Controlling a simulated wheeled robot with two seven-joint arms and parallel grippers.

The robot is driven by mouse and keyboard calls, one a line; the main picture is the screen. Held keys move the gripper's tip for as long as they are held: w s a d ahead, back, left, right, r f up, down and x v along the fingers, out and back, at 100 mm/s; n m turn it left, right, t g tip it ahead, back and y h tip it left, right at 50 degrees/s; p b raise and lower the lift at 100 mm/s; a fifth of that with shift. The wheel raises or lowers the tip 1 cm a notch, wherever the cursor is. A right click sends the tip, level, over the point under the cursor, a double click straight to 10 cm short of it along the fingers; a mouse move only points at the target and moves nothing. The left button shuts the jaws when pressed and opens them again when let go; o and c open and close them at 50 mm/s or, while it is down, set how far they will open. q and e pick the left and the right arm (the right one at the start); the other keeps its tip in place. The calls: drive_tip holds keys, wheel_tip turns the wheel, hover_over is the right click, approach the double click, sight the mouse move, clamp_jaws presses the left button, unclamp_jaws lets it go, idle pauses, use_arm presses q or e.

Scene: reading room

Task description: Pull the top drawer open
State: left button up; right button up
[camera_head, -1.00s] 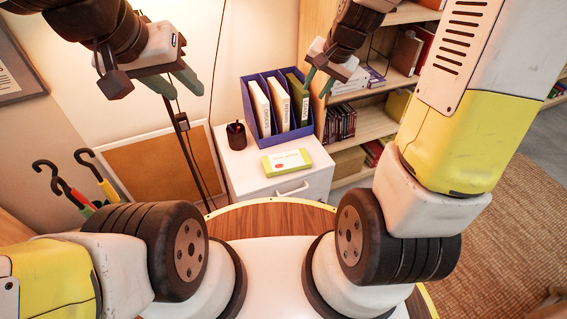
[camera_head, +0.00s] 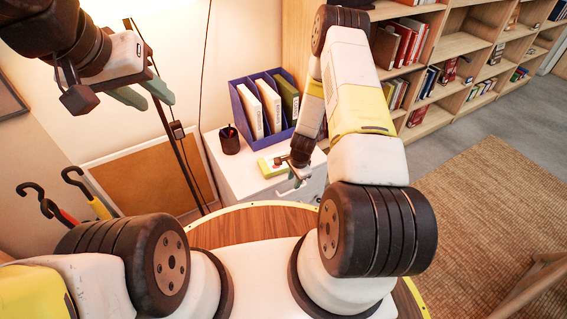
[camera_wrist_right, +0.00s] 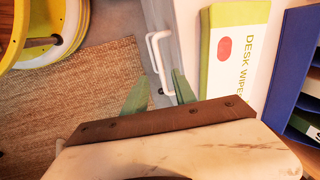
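The white drawer cabinet (camera_head: 228,172) stands ahead of me, and part of its front is hidden by my right arm. Its top drawer handle (camera_head: 287,188), a pale bar, also shows in the right wrist view (camera_wrist_right: 153,52). The drawer looks closed. My right gripper (camera_head: 296,174) is at the cabinet's front, by the handle. In the wrist view its two green fingers (camera_wrist_right: 160,78) are apart, with the lower end of the handle between them; I cannot tell whether they touch it. My left gripper (camera_head: 144,93) is open and empty, high at the left.
On the cabinet are a green-and-white desk wipes box (camera_wrist_right: 236,45), a blue file holder (camera_head: 244,108) with binders and a dark pen cup (camera_head: 229,142). A bookshelf (camera_head: 455,72) stands right. Umbrellas (camera_head: 88,192) and a corkboard (camera_head: 150,175) are left.

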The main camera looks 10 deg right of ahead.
sight(292, 191)
drive_tip(key=f, duration=0.2)
drive_tip(key=w+f, duration=0.1)
drive_tip(key=f, duration=0.4)
drive_tip(key=shift+w+a, duration=0.15)
drive_tip(key=shift+a, duration=0.1)
drive_tip(key=shift+c, duration=0.2)
clamp_jaws()
idle(1.0)
